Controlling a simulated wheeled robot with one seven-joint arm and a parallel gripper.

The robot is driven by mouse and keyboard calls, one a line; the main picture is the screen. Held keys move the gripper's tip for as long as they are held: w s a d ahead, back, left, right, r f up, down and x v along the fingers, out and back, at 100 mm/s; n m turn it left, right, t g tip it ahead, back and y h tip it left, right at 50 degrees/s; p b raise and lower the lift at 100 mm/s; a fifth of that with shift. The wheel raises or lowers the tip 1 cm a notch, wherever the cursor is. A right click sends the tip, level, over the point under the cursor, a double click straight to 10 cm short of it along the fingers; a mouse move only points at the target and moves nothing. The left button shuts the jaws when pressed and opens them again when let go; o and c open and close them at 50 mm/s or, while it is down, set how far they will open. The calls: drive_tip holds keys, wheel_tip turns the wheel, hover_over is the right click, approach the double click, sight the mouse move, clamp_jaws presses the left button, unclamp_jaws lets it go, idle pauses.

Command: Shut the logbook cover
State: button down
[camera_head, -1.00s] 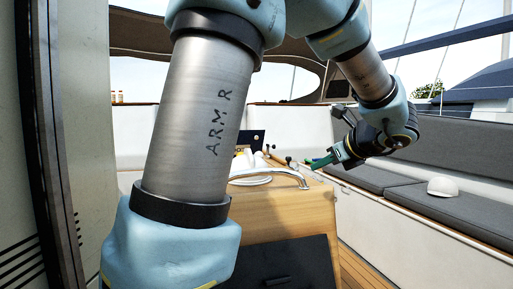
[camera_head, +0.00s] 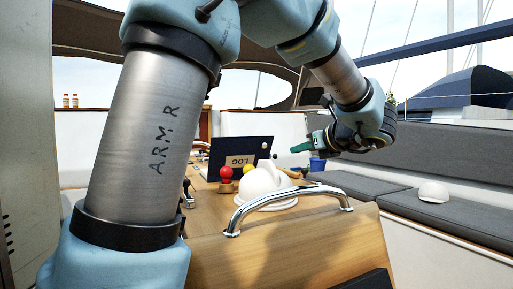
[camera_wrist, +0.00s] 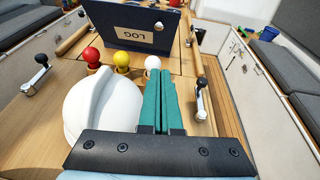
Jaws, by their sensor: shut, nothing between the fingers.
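The logbook's dark blue cover (camera_head: 232,160) stands raised on the wooden table, with a tan LOG label facing me. The pages are not clearly visible. My gripper (camera_head: 297,148) is in the air to the right of the cover in the head view. In the wrist view its green fingers (camera_wrist: 166,82) are pressed together and empty, pointing toward the cover. I see no contact between fingers and cover.
A white dome (camera_head: 268,184) stands on the table, left of my fingers in the wrist view. Red (camera_wrist: 91,55), yellow (camera_wrist: 121,59) and white (camera_wrist: 153,63) knobs stand before the cover. A black-knobbed lever (camera_wrist: 201,92) is at right. A chrome rail (camera_head: 290,190) borders the near edge.

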drive_tip(key=w, duration=0.1)
drive_tip(key=p, duration=0.1)
approach(271, 146)
drive_tip(key=a+f, duration=0.2)
drive_tip(key=a, duration=0.2)
drive_tip(key=shift+w+f, duration=0.35)
drive_tip(key=shift+f, duration=0.05)
drive_tip(key=shift+w+a+r+p, duration=0.25)
drive_tip(key=shift+w+p, duration=0.05)
drive_tip(key=shift+w, duration=0.35)
drive_tip(key=shift+r, duration=0.1)
